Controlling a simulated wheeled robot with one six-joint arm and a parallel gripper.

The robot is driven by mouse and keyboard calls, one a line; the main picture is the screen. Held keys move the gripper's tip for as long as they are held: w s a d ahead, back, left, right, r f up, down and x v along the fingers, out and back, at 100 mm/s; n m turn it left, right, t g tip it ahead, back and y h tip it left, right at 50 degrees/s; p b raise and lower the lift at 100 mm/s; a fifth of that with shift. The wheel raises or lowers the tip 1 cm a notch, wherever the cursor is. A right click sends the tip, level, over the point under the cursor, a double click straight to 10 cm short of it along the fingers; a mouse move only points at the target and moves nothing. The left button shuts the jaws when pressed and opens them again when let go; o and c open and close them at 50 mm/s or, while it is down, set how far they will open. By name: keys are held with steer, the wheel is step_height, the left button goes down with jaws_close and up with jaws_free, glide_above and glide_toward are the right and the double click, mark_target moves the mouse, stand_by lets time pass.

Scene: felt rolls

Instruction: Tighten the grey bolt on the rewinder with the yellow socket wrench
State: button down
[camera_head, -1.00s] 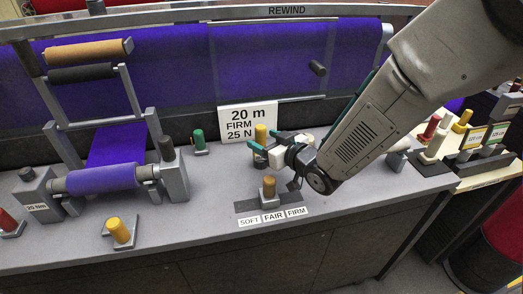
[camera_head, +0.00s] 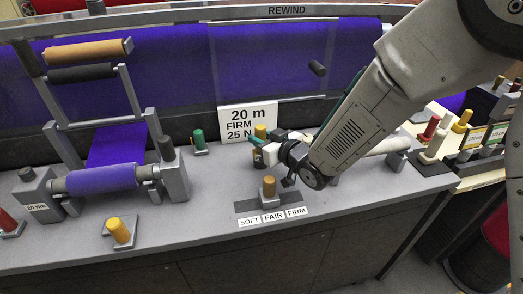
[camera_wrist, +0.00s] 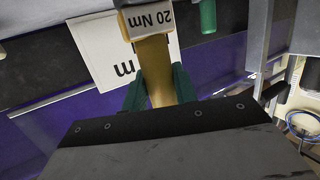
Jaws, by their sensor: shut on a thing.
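My gripper (camera_wrist: 150,92) has green fingers shut on the yellow socket wrench (camera_wrist: 153,65), which stands upright beside the white sign.
A green-topped tool (camera_head: 198,136) stands left of the sign (camera_head: 248,119). A yellow-topped piece (camera_head: 119,230) stands at the front left, a red one (camera_head: 8,220) at the left edge. An ochre knob (camera_head: 269,186) sits above SOFT, FAIR, FIRM labels.

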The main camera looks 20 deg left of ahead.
steer(key=shift+r, duration=4.5)
